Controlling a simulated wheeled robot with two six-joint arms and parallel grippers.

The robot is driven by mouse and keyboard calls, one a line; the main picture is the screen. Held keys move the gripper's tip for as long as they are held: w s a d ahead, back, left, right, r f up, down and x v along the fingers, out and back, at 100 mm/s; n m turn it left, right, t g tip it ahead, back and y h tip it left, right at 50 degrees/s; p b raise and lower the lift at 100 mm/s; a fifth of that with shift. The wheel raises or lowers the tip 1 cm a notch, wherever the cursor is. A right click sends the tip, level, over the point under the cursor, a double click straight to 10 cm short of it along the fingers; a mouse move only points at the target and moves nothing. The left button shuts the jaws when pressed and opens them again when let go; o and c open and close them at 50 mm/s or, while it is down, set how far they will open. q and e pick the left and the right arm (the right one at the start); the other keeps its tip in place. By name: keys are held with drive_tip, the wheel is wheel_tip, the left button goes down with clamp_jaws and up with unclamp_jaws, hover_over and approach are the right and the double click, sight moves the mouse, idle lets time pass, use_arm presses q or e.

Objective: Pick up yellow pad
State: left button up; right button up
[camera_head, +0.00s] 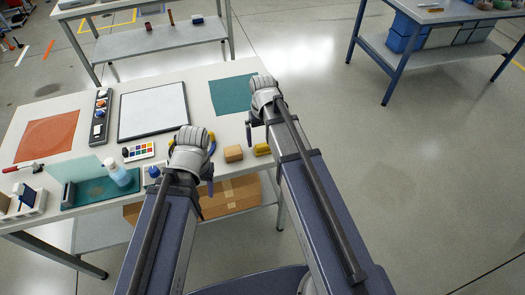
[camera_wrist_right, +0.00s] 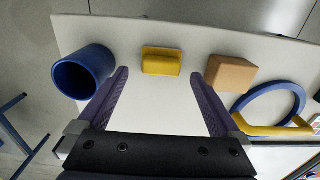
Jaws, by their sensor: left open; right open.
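The yellow pad (camera_head: 262,149) lies near the front edge of the white table, beside a tan block, partly covered by my right arm. In the right wrist view the yellow pad (camera_wrist_right: 161,62) shows ahead, between the lines of the two fingers. My right gripper (camera_wrist_right: 160,74) is open and empty, with no visible contact with the pad. In the head view my right gripper (camera_head: 250,130) points down over the table's right part. My left gripper (camera_head: 209,187) is open near the table's front edge, left of the pad.
The tan block (camera_wrist_right: 231,74) is right of the pad and a blue cup (camera_wrist_right: 83,72) left of it in the wrist view. A blue ring (camera_wrist_right: 270,104) with a yellow part lies further right. A green mat (camera_head: 231,94) and whiteboard (camera_head: 153,110) lie behind.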

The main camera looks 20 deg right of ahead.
sight(263, 145)
drive_tip(key=f+b, duration=0.3)
drive_tip(key=f, duration=0.1)
drive_tip(key=shift+s, duration=0.2)
drive_tip(key=shift+c, duration=0.2)
drive_tip(key=c, duration=1.2)
